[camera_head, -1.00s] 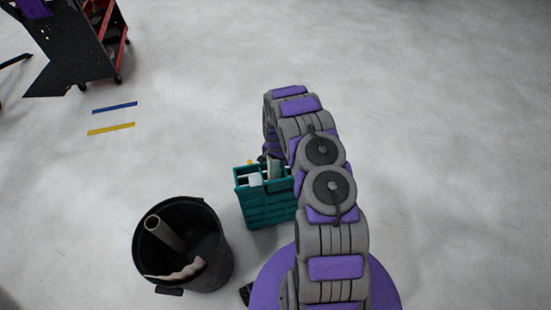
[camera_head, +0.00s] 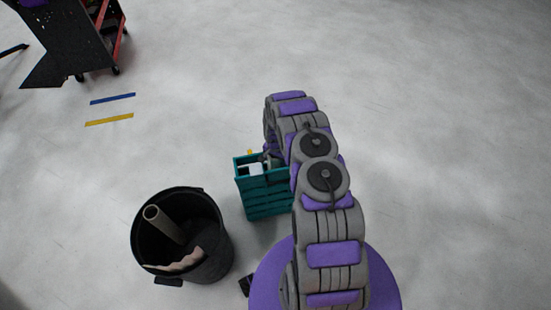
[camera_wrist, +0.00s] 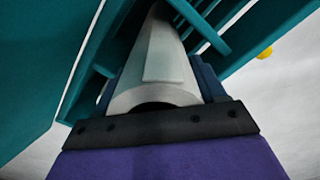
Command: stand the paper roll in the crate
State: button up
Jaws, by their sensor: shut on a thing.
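The teal crate (camera_head: 266,199) stands on the floor left of my arm in the head view. It fills the upper part of the wrist view, where its slatted wall (camera_wrist: 225,20) shows close up. The paper roll (camera_wrist: 165,60) is pale grey-white and lies between the fingers of my gripper (camera_wrist: 160,88), which is shut on it. The roll's near end shows a dark opening, and its far end reaches in between the crate's walls. Whether it touches the crate floor is hidden. In the head view my gripper is at the crate's top, mostly hidden by my arm.
A black bin (camera_head: 222,247) stands left of the crate, with a tube (camera_head: 160,222) and crumpled material (camera_head: 178,263) inside. A white item (camera_head: 254,169) sits in the crate's left part. A red and black cart (camera_head: 85,45) stands far left. Floor to the right is clear.

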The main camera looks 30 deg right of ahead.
jog(key=o, duration=1.7)
jog(key=shift+d, duration=0.1)
jog(key=shift+r, duration=0.15)
notch_tip(320, 180, up, 17)
jog(key=p, duration=0.4)
